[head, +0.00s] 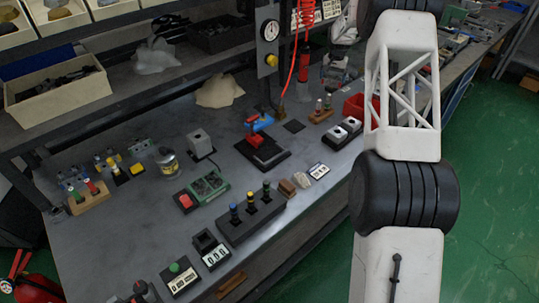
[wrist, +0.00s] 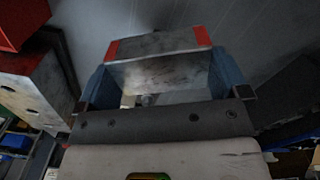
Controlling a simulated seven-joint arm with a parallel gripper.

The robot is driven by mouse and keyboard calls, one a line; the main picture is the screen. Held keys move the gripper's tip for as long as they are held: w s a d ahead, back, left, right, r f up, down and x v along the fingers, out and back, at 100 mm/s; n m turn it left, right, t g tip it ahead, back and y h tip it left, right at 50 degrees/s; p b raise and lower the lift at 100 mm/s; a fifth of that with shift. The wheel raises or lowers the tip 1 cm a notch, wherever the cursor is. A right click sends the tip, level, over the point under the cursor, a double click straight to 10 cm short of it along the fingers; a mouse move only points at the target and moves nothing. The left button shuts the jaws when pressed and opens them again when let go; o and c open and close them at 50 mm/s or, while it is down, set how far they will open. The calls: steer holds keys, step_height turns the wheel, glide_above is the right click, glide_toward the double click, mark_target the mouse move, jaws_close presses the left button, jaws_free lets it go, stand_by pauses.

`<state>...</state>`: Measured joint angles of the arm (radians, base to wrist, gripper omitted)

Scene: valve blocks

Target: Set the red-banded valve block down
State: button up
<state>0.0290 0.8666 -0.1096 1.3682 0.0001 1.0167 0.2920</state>
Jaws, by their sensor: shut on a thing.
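The red-banded valve block (wrist: 160,70) is a grey metal block with a red band at each upper corner. It shows in the wrist view, held crosswise between the two blue-grey fingers of my gripper (wrist: 158,82). My gripper is shut on it, one finger at each side. A grey panelled surface lies behind the block; I cannot tell whether they touch. In the head view my arm runs down the right side, and I cannot make out my gripper or the block there.
In the wrist view, a red box (wrist: 22,22) and a pale box with holes (wrist: 32,88) stand at the left. In the head view the grey workbench (head: 135,215) carries several switch blocks, a glass jar (head: 167,162) and a red bin (head: 356,105).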

steer(key=a+n, duration=0.1)
steer(key=s+a+n, duration=0.2)
steer(key=shift+s+f, duration=0.2)
steer(key=shift+f, duration=0.1)
steer(key=s+a+r+n, duration=0.2)
steer(key=s+a+r, duration=0.1)
steer(key=s+r, duration=0.25)
steer(key=r+n, duration=0.2)
steer(key=n, duration=0.6)
glide_above(269, 155)
steer(key=shift+f, duration=0.1)
steer(key=shift+w+f, duration=0.1)
steer(key=shift+f, duration=3)
steer(key=shift+f, duration=1.9)
